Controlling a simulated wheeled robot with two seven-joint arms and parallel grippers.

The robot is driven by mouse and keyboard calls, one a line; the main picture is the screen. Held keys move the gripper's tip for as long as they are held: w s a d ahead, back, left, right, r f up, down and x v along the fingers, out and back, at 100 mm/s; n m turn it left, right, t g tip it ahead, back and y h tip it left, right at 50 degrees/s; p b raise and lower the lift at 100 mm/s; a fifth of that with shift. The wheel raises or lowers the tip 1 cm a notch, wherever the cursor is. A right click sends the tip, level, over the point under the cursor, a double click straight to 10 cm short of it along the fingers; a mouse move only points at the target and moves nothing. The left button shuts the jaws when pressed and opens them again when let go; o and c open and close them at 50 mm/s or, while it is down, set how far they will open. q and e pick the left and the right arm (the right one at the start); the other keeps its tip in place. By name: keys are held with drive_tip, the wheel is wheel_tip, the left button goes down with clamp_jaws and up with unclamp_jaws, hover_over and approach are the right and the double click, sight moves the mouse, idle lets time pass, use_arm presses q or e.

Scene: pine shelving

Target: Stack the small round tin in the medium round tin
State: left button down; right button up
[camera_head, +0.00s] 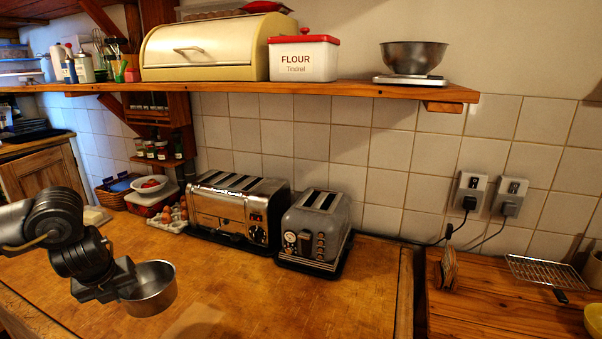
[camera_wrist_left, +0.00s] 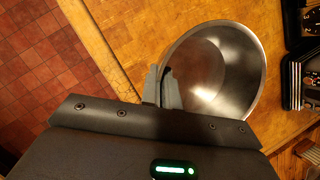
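One round, shiny metal tin (camera_head: 150,290) shows at the front left of the wooden counter, open side up. It also shows in the left wrist view (camera_wrist_left: 225,75), where I look into its empty inside. I cannot tell whether it is the small or the medium one, and no second tin can be made out. My left gripper (camera_head: 125,286) is at the tin's left rim. In the left wrist view its fingers (camera_wrist_left: 162,86) are close together with the rim between them. I cannot tell whether the tin rests on the counter or is just above it. My right gripper is out of view.
Two toasters (camera_head: 238,208) (camera_head: 316,230) stand at the back of the counter (camera_head: 240,295). Eggs (camera_head: 172,218) and a white bowl (camera_head: 149,184) are behind left. A shelf (camera_head: 330,88) overhangs, with a metal bowl (camera_head: 413,57) on it. The counter right of the tin is clear.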

use_arm(q)
drive_tip(key=n, duration=0.1)
drive_tip(key=d+n+y, duration=0.1)
drive_tip(key=n, duration=0.1)
drive_tip(key=s+n, duration=0.1)
drive_tip(key=shift+d+f+n+g+y, duration=0.2)
drive_tip(key=shift+d+n+g+y, duration=0.1)
drive_tip(key=shift+g+y, duration=0.1)
drive_tip(key=s+d+r+n+g+h, duration=0.1)
drive_tip(key=s+d+n+g, duration=0.3)
drive_tip(key=d+n, duration=0.6)
drive_tip(key=s+d+r+n+g+h, duration=0.1)
drive_tip(key=s+d+r+n+g, duration=0.1)
drive_tip(key=d+n, duration=0.9)
drive_tip(key=s+n+g, duration=0.1)
drive_tip(key=s+n, duration=0.1)
drive_tip(key=shift+d+n+g, duration=0.3)
drive_tip(key=shift+n+g, duration=0.1)
drive_tip(key=shift+s+a, duration=0.1)
drive_tip(key=shift+s, duration=0.05)
drive_tip(key=shift+d, duration=0.25)
